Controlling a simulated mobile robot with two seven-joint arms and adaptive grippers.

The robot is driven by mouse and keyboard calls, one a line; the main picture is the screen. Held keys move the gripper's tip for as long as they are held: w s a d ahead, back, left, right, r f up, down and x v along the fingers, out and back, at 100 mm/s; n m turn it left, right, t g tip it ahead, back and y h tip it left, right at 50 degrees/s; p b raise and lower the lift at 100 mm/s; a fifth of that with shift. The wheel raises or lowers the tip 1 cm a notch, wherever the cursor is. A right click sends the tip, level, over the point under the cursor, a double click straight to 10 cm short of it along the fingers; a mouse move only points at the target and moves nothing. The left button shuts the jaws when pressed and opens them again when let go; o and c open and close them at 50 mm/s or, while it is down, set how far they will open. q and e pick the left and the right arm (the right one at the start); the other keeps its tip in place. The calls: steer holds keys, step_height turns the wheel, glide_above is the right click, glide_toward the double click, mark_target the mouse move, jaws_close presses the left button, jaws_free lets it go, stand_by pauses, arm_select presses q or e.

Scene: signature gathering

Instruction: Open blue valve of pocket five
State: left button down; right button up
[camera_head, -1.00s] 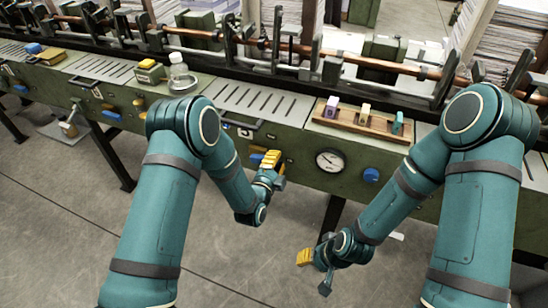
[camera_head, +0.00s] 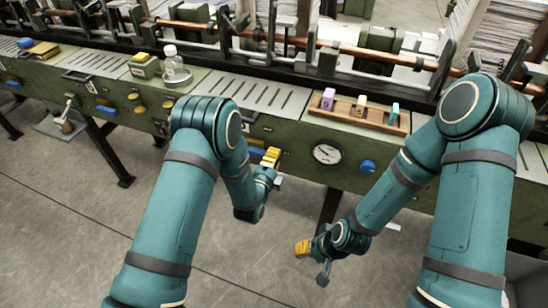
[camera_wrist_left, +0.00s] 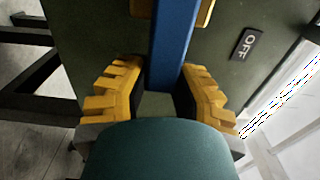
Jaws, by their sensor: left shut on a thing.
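The blue valve (camera_wrist_left: 174,40) is a long flat bar in the left wrist view, running up between my yellow fingers. A little of the blue valve (camera_head: 256,151) shows in the head view on the green machine front, beside the fingers. My left gripper (camera_head: 270,158) is at the machine front, shut on this blue bar. In the left wrist view its two fingers (camera_wrist_left: 163,82) stand on either side of the bar. An OFF label (camera_wrist_left: 246,45) is to the right of the bar. My right gripper (camera_head: 312,259) hangs low over the floor, away from the machine; its jaw opening is unclear.
A round gauge (camera_head: 327,153) and a blue knob (camera_head: 368,166) are right of the left gripper. A wooden rack (camera_head: 355,116) with small coloured blocks and a glass bottle (camera_head: 174,68) stand on the machine top. The floor below is largely clear.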

arm_select(q)
steer(key=c, duration=0.7)
jaws_free()
steer(key=shift+w, duration=0.1)
steer(key=shift+c, duration=0.2)
steer(key=v, duration=1.2)
